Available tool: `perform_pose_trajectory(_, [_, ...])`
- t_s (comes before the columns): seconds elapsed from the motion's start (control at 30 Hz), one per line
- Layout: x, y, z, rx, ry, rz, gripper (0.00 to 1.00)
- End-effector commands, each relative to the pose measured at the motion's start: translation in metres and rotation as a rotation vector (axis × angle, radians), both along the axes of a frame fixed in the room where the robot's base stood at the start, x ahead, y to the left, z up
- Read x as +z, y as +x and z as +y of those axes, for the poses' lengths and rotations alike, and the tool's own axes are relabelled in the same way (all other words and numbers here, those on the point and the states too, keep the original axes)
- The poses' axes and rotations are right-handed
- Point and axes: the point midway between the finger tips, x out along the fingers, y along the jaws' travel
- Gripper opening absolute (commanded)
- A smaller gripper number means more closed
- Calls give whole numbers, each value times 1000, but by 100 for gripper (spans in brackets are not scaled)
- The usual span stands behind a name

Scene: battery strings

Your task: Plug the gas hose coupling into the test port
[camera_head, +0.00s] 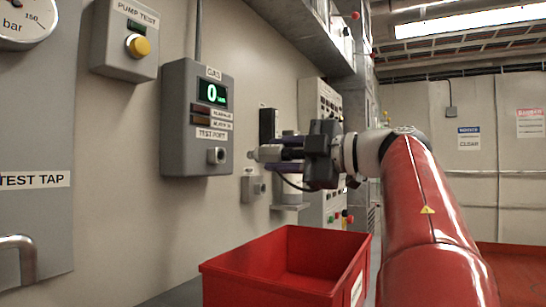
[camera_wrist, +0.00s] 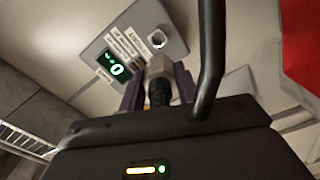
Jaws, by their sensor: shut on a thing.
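The grey gas box (camera_head: 182,120) is on the wall, with a green display reading 0. Its test port (camera_head: 216,155) is a round metal socket low on the front. The box (camera_wrist: 110,32) and port (camera_wrist: 158,41) also show in the wrist view. My gripper (camera_head: 290,152) is shut on the hose coupling (camera_head: 267,153), whose pale metal end points left toward the port, with a clear gap between. In the wrist view the coupling (camera_wrist: 158,72) sits between my purple fingers (camera_wrist: 158,92). The black hose (camera_wrist: 212,55) curves past on the right.
A red crate (camera_head: 250,268) stands below my gripper. A small grey socket box (camera_head: 253,188) is on the wall behind the coupling. A pump test box (camera_head: 124,40) with a yellow button is at upper left. The space between coupling and port looks clear.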

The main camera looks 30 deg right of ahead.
Motion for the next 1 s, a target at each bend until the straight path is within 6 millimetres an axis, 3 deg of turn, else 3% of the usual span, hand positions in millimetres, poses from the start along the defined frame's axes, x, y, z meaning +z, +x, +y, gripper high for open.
perform_pose_trajectory(0.63, [3,-4,-3,-8,-11,-1,5])
perform_pose_trajectory(1.0, [2,25,16,-5,-12,-2,5])
